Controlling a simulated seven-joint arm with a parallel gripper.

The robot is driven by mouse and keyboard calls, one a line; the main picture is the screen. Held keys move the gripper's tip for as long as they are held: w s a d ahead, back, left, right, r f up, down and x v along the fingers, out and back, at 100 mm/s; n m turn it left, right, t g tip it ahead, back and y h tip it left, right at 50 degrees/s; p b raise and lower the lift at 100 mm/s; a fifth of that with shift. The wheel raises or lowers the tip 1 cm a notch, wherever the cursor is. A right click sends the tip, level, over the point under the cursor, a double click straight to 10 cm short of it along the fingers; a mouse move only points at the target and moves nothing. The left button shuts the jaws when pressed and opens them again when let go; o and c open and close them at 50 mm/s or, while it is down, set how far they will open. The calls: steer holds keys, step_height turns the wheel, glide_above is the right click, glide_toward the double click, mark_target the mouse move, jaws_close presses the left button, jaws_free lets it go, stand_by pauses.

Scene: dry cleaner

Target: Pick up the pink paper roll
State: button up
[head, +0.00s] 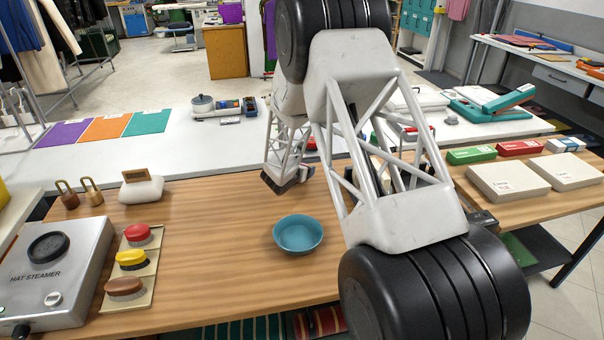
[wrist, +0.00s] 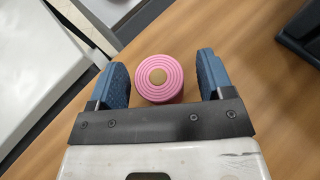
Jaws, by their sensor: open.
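The pink paper roll (wrist: 160,96) shows in the wrist view with its ringed round end and a tan core facing the camera. It lies between the two blue finger pads of my gripper (wrist: 160,80). A narrow gap shows on the left of the roll and a wider one on the right, so the jaws are open around or above it. How deep the fingers reach beside the roll I cannot tell. In the head view my own arm hides the roll, and the fingertips are not clear there.
A teal bowl (head: 298,234) stands on the wooden counter left of my arm. White boxes (head: 507,181) lie at the right. A hat steamer (head: 50,270) and a stand of brushes (head: 131,262) are at the left. The counter between brushes and bowl is clear.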

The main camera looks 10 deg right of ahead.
stand_by(0.6)
steer(key=c, duration=1)
steer(key=shift+r, duration=0.1)
steer(key=shift+r, duration=0.75)
step_height(320, 180, up, 2)
steer(key=shift+r, duration=0.1)
steer(key=s, duration=1)
steer(key=s+r, duration=0.1)
steer(key=s, duration=0.5)
steer(key=shift+a, duration=0.3)
